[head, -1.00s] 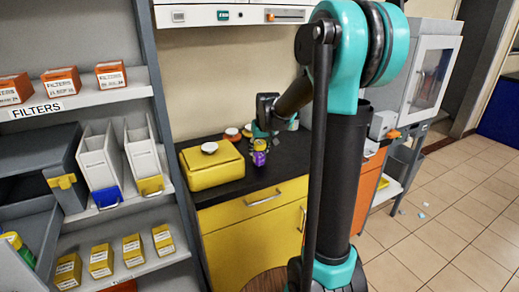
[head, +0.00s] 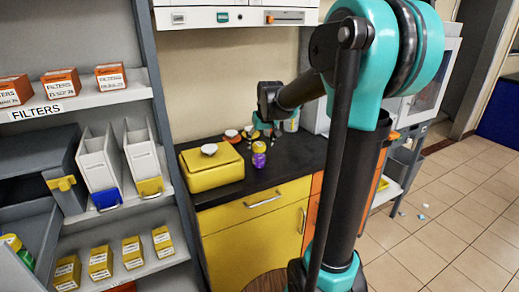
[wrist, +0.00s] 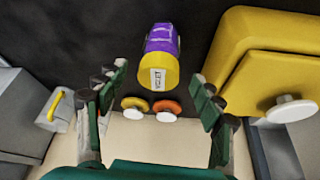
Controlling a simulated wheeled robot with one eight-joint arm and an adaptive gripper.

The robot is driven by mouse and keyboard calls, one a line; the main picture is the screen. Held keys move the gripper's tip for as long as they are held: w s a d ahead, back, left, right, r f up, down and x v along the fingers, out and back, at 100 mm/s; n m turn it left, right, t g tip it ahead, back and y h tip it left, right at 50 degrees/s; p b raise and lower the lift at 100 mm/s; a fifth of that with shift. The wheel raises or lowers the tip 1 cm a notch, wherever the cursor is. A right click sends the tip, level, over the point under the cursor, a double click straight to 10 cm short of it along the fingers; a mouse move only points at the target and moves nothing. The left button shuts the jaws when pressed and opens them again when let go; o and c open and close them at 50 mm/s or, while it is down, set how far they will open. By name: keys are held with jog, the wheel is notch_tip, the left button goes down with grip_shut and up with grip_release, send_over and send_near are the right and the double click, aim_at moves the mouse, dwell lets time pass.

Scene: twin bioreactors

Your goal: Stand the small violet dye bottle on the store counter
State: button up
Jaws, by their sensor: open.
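The small violet dye bottle (head: 259,160) with a yellow cap stands upright on the black counter top (head: 295,158), right of a yellow box. In the wrist view the violet bottle (wrist: 163,41) is seen from above, cap towards the camera, with a small label on the cap.
The yellow box (head: 212,169) with a white knob sits close on the bottle's left. Small orange and yellow white-knobbed items (wrist: 166,108) lie near the wall. A shelf with filter boxes (head: 60,83) stands left. The counter right of the bottle is clear.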

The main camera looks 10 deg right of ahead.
jog(key=v, duration=0.7)
jog(key=s+d+f+m, duration=0.1)
jog(key=s+d+f, duration=0.2)
jog(key=s+f, duration=1.8)
jog(key=s, duration=0.4)
jog(key=shift+s+d+g+h, duration=0.2)
jog(key=shift+s+g+h, duration=0.05)
jog(key=shift+g+h, duration=0.05)
jog(key=shift+f, duration=0.1)
jog(key=shift+c, duration=0.6)
